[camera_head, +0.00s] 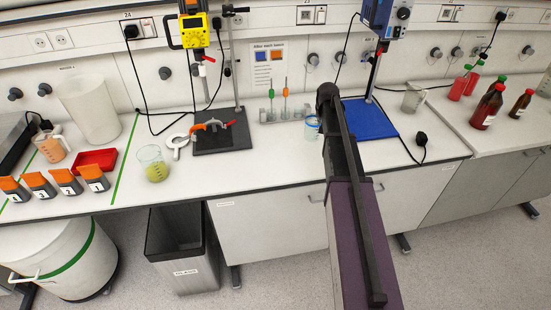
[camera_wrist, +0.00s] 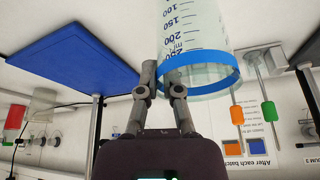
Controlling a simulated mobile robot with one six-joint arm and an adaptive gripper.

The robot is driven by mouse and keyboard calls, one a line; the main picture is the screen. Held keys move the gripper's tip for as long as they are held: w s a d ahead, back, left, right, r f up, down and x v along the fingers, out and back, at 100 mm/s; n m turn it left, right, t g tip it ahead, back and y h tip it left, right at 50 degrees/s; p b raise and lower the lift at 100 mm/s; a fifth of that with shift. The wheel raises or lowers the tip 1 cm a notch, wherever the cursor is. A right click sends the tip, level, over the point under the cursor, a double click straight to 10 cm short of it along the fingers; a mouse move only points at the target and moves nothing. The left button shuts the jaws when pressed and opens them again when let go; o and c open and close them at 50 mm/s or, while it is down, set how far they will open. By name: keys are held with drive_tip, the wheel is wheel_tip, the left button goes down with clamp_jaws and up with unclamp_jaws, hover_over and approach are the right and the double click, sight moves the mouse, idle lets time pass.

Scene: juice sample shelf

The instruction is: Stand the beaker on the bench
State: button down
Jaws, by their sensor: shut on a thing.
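The beaker is clear glass with a blue band near its rim and printed volume marks. In the wrist view the beaker (camera_wrist: 192,35) fills the upper middle, and the picture is upside down. My gripper (camera_wrist: 164,78) is shut on the beaker's wall at the blue band. In the head view the beaker (camera_head: 311,130) shows upright just left of my arm's end, which hides my fingers. It is over the white bench (camera_head: 260,165), in front of the pipette rack. I cannot tell whether its base touches the bench.
A dark stand base (camera_head: 222,137) and a beaker of green liquid (camera_head: 155,168) are further left. Bench between is clear.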

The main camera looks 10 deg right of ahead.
drive_tip(key=s+a+n+y, duration=0.1)
drive_tip(key=s+a+n, duration=0.2)
drive_tip(key=s+a, duration=1.4)
drive_tip(key=a, duration=0.4)
drive_tip(key=shift+s+f+n+b, duration=0.35)
drive_tip(key=shift+s+n, duration=0.05)
drive_tip(key=shift+w, duration=0.1)
drive_tip(key=w+d+f+b, duration=0.1)
drive_tip(key=w+d, duration=0.3)
drive_tip(key=w, duration=0.9)
drive_tip(key=shift+w+d+f, duration=0.2)
drive_tip(key=shift+w, duration=0.2)
drive_tip(key=shift+b+x, duration=1.95)
drive_tip(key=shift+b, duration=0.1)
drive_tip(key=shift+d+f, duration=0.15)
